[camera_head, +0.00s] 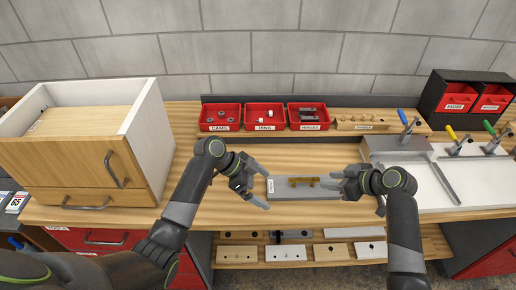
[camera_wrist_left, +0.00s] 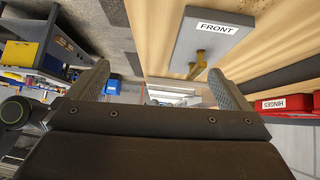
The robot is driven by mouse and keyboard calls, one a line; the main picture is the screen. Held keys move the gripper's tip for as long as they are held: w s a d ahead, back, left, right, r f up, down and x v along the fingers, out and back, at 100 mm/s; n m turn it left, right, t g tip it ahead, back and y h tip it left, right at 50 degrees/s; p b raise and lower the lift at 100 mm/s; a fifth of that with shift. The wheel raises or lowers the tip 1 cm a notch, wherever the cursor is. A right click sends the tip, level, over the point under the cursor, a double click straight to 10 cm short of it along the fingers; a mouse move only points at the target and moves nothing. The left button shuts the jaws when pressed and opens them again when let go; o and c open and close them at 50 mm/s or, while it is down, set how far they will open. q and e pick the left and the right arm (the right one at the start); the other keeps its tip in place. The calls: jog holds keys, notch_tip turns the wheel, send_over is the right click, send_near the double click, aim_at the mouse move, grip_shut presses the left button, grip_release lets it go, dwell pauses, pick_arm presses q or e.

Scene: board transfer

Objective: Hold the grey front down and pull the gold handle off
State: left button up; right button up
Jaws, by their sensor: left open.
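The grey front (camera_head: 333,193) is a flat plate lying on the wooden bench, with a white label reading FRONT at its left end. The gold handle (camera_head: 303,181) sits on its upper face. In the left wrist view the front (camera_wrist_left: 190,45) and handle (camera_wrist_left: 198,64) show beyond my fingers. My left gripper (camera_head: 264,189) is open and empty beside the front's left end; its fingers are spread in the left wrist view (camera_wrist_left: 163,82). My right gripper (camera_head: 328,183) is over the front's right end, close to the handle. Whether its jaws are open or touch the handle is unclear.
A wooden drawer box (camera_head: 70,150) stands at the left. Red bins (camera_head: 265,126) and a wooden block (camera_head: 362,126) line the back. A grey and white fixture with coloured-handled clamps (camera_head: 455,180) is at the right. Several plates lie on the shelf (camera_head: 237,253) below.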

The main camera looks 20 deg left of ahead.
aim_at(280, 186)
pick_arm(q)
jog(key=w+a+r+y, duration=0.35)
jog(key=w+r, duration=0.25)
jog(key=r, duration=0.2)
jog(key=shift+y, duration=0.45)
jog(key=x, duration=1.1)
jog(key=d+x, duration=0.1)
jog(key=x, duration=0.5)
jog(key=shift+c, duration=0.4)
jog(key=c, duration=0.7)
jog(key=o, duration=0.8)
jog(key=v, duration=1.2)
jog(key=shift+w, duration=0.15)
